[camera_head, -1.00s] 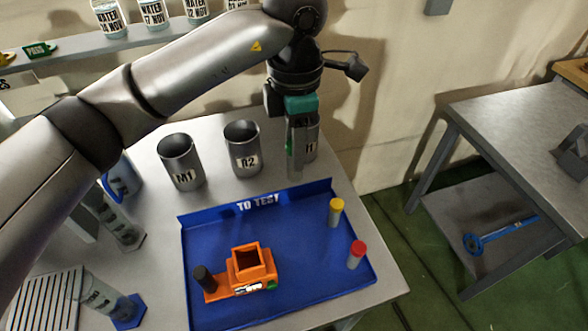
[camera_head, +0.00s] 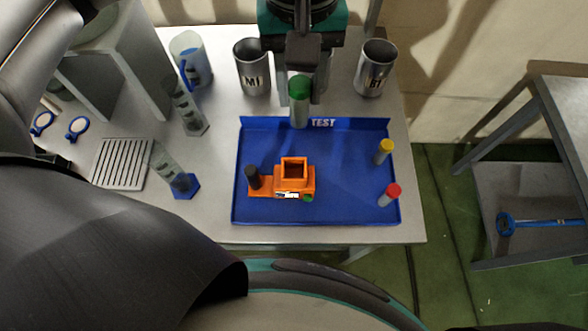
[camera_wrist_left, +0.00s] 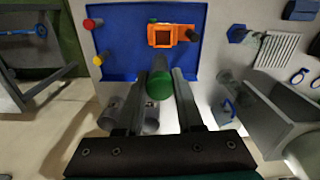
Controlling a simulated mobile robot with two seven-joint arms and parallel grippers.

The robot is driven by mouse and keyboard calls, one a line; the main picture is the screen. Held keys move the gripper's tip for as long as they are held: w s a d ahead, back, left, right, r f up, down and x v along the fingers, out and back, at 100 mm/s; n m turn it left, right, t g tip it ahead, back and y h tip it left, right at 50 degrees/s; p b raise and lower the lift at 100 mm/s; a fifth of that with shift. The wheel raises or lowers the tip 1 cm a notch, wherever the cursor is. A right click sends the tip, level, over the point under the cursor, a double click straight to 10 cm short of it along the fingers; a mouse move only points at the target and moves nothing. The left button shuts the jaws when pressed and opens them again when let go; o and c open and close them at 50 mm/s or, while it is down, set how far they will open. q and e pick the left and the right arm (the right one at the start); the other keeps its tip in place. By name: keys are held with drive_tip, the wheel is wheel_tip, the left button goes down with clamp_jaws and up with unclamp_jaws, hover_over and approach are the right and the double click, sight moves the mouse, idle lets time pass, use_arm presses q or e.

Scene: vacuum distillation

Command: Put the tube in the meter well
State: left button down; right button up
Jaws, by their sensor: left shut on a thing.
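The green-capped tube (camera_head: 299,103) is upright between the fingers of my left gripper (camera_head: 300,92), over the back edge of the blue tray. In the left wrist view its green cap (camera_wrist_left: 160,86) sits between the two fingers (camera_wrist_left: 158,98), which are shut on it. The orange meter (camera_head: 305,184) stands on the tray in front of the tube, its square well (camera_head: 293,168) facing up and looking empty. The meter also shows in the left wrist view (camera_wrist_left: 182,33). The tube is above and behind the well, apart from it. My right gripper is out of view.
On the blue tray (camera_head: 345,212), a yellow-capped tube (camera_head: 384,151) and a red-capped tube (camera_head: 390,194) stand at the right. A black post (camera_head: 253,178) is at the meter's left. Metal beakers (camera_head: 252,68) (camera_head: 375,68) stand behind the tray. Glass cylinders (camera_head: 187,108) are at left.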

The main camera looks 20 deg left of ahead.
sight(294, 125)
use_arm(q)
drive_tip(key=shift+s+a+r+m, duration=0.1)
drive_tip(key=shift+s+a+m, duration=0.1)
drive_tip(key=shift+s+m, duration=0.1)
drive_tip(key=shift+s+f, duration=0.1)
drive_tip(key=shift+f, duration=0.1)
wheel_tip(294, 125, down, 20)
drive_tip(key=shift+r+p, duration=0.2)
drive_tip(key=shift+p, duration=0.15)
drive_tip(key=shift+f, duration=0.2)
drive_tip(key=c, duration=0.5)
unclamp_jaws()
drive_tip(key=shift+c, duration=0.2)
drive_tip(key=shift+a, duration=0.1)
drive_tip(key=shift+r, duration=0.15)
wheel_tip(294, 125, up, 12)
drive_tip(key=shift+r+b, duration=0.1)
drive_tip(key=shift+b, duration=0.35)
